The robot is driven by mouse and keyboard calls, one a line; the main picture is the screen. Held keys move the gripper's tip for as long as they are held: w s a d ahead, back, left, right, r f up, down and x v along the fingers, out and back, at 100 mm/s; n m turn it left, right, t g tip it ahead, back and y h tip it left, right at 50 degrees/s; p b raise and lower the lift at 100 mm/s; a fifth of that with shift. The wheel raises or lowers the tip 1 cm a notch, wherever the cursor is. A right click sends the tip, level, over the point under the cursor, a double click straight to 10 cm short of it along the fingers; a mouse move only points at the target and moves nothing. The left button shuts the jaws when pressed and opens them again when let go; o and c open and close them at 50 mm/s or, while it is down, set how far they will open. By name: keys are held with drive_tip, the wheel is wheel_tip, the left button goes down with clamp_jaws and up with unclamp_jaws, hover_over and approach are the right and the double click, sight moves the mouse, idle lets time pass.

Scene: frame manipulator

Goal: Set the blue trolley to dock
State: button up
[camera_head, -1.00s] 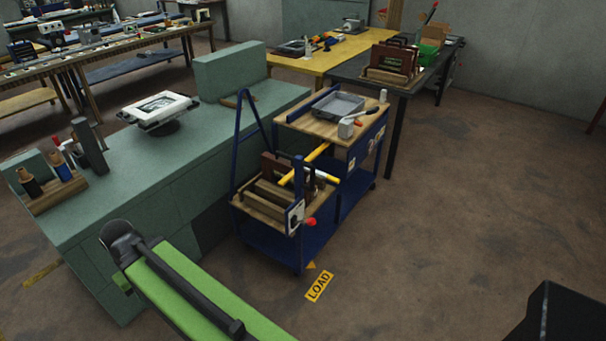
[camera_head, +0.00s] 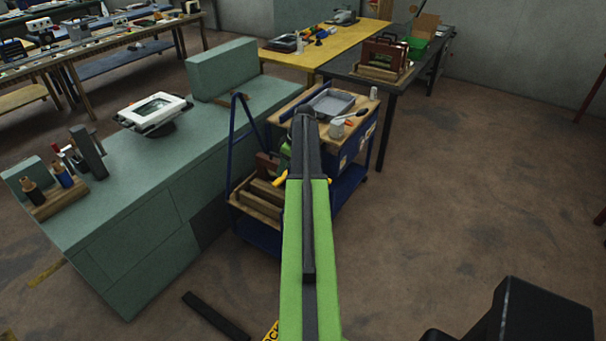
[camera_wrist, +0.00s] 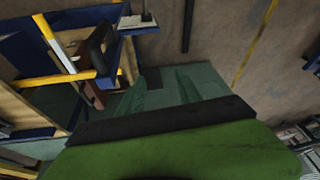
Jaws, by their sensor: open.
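The blue trolley (camera_head: 344,190) stands beside the green bench in the head view, with wooden decks and a tall blue frame at its left end. My arm crosses in front and hides its middle and near right part. In the wrist view, part of the trolley (camera_wrist: 82,18) fills the upper left, with yellow bars and a small pale plate (camera_wrist: 136,22) with a dark upright piece. My gripper (camera_wrist: 160,82) is open, with nothing seen between its fingers, and appears beside the trolley. A yellow floor sign (camera_head: 270,331), partly hidden, shows letters resembling part of "DOCK".
The green bench (camera_head: 160,215) runs along the trolley's left, bearing a white device (camera_head: 152,112) and a tool rack. A dark bar (camera_head: 216,316) lies on the floor in front. A dark table (camera_head: 390,75) stands behind. The floor (camera_head: 460,190) to the right is clear.

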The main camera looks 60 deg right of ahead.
drive_tip(key=s+d+r+t, duration=0.1)
drive_tip(key=s+d+r, duration=0.1)
drive_tip(key=s+d, duration=0.8)
drive_tip(key=shift+h, duration=0.3)
drive_tip(key=b+x, duration=0.5)
drive_tip(key=x, duration=0.1)
drive_tip(key=b+x, duration=0.5)
drive_tip(key=x, duration=0.1)
drive_tip(key=b+x, duration=0.5)
drive_tip(key=x, duration=0.1)
drive_tip(key=shift+w+d+r+b, duration=0.2)
drive_tip(key=shift+w+d+b, duration=0.1)
drive_tip(key=shift+w, duration=0.1)
drive_tip(key=shift+r, duration=0.1)
clamp_jaws()
